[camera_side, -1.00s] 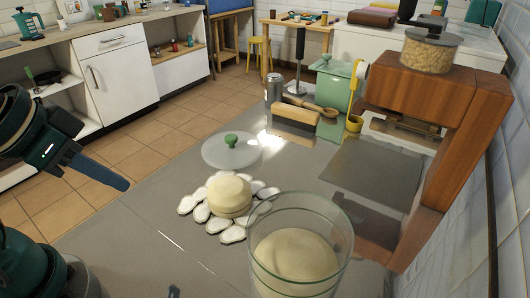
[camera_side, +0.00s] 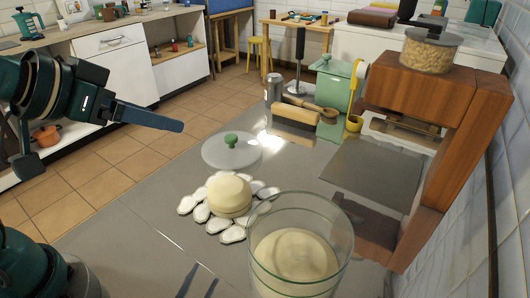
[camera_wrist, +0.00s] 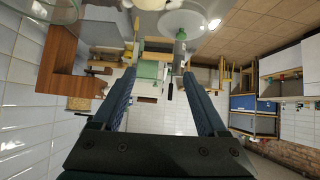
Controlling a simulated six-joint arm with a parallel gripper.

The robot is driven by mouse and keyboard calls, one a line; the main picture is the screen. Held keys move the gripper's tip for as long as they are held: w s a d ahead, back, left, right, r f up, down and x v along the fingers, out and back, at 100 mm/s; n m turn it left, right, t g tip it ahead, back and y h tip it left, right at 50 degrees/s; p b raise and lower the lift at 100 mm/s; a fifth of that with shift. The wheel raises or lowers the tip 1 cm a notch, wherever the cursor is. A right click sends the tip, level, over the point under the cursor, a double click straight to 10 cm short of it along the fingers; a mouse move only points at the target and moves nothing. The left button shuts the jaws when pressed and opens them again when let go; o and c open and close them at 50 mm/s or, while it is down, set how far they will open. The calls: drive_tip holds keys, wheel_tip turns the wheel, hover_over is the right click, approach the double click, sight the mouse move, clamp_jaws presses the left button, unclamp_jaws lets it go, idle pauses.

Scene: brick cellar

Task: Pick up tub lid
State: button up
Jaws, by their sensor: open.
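The tub lid (camera_side: 231,151) is a round clear disc with a green knob (camera_side: 231,139), lying flat on the grey worktop. In the wrist view the lid (camera_wrist: 194,19) shows at the top edge, beyond the fingertips. The glass tub (camera_side: 342,235) stands open at the front with pale dough inside. My gripper (camera_side: 180,126) is in the air at the left of the side view, well apart from the lid. In the wrist view my gripper (camera_wrist: 158,73) has its two blue fingers spread with nothing between them.
A round of dough (camera_side: 229,193) sits on several white pebble-like pieces between lid and tub. A wooden stand (camera_side: 465,120) is at right. The worktop left of the lid is clear.

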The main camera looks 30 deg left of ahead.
drive_tip(key=w+r+t, duration=0.2)
drive_tip(key=w+t, duration=0.1)
drive_tip(key=w, duration=0.6)
drive_tip(key=n+t+y, duration=0.2)
drive_tip(key=y, duration=0.1)
hover_over(228, 140)
drive_tip(key=s+d, duration=0.2)
drive_tip(key=s, duration=0.2)
wheel_tip(228, 140, down, 9)
drive_tip(key=f+g, duration=0.1)
drive_tip(key=f, duration=0.5)
drive_tip(key=s+a+f+g, duration=0.1)
drive_tip(key=f, duration=0.2)
drive_tip(key=shift+f+g, duration=0.2)
drive_tip(key=shift+g, duration=0.1)
drive_tip(key=shift+x, duration=2.45)
drive_tip(key=c, duration=1.2)
drive_tip(key=shift+r, duration=0.2)
